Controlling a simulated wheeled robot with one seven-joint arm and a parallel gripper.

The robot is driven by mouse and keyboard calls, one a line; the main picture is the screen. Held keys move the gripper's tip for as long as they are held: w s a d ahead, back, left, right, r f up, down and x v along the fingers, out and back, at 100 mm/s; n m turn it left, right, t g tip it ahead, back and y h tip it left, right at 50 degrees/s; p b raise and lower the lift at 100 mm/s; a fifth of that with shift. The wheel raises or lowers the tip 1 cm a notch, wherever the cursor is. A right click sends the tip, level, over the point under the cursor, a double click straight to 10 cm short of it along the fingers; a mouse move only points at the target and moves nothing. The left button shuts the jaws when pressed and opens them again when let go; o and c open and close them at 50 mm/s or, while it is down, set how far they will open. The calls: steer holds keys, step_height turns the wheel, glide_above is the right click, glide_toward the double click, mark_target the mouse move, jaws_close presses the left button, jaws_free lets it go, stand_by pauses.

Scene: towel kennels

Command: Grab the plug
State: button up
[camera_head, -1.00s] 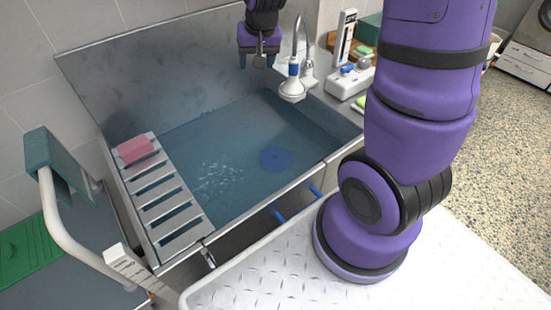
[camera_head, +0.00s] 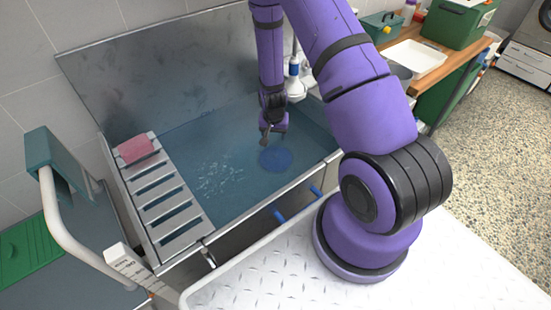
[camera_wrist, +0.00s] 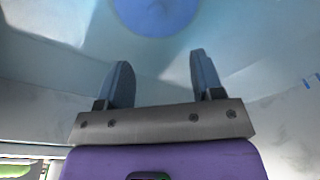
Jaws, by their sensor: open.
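The plug looks like a round blue disc (camera_head: 276,159) under the water in the metal sink basin (camera_head: 225,212). In the wrist view the blue disc (camera_wrist: 155,12) is at the top edge, partly cut off, beyond my fingertips. My gripper (camera_head: 268,142) hangs over the basin just behind and left of the disc in the head view. In the wrist view my gripper (camera_wrist: 160,75) has its two fingers apart with nothing between them. I cannot tell how far the fingertips are from the water or the disc.
A slatted rack (camera_head: 168,205) with a pink sponge (camera_head: 135,149) lies across the basin's left side. A white shower head (camera_head: 294,88) hangs at the back right, close to my arm. The high metal back wall (camera_head: 160,75) stands behind.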

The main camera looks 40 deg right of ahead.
glide_above(276, 152)
steer(key=f, duration=0.6)
steer(key=shift+s+a, duration=0.1)
steer(key=shift+a, duration=0.25)
steer(key=shift+d+f, duration=0.2)
steer(key=shift+f, duration=2.35)
steer(key=c, duration=1)
steer(key=shift+r, duration=0.1)
steer(key=shift+c, duration=0.2)
